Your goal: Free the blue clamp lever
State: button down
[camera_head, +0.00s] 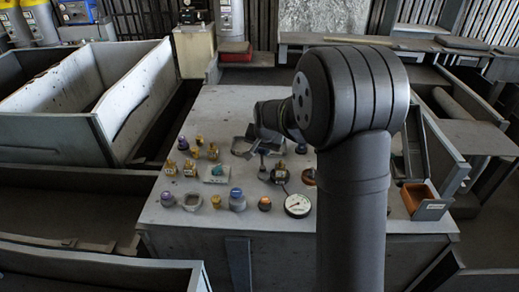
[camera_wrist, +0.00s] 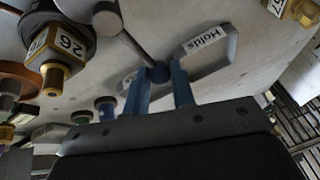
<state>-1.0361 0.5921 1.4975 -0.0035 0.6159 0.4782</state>
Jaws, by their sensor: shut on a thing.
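In the head view my gripper (camera_head: 254,136) is low over the panel, partly hidden by my own wrist. The lever's lower end and pivot (camera_head: 262,172) show just in front of it there; the knob is hidden.
A brass fitting tagged 26 (camera_wrist: 55,72) is near the pivot. Several brass fittings and knobs stand on the grey panel top (camera_head: 200,235). A white gauge (camera_head: 297,205) and an orange-brown box (camera_head: 415,197) are nearer the front.

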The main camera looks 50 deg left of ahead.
dwell(0.5)
jog(key=c, duration=1.2)
grip_release()
jog(key=shift+d, duration=0.1)
jog(key=v, duration=1.7)
jog(key=shift+r, duration=0.25)
jog(key=shift+f, duration=0.1)
jog(key=x, duration=1.7)
jog(key=shift+f, duration=0.15)
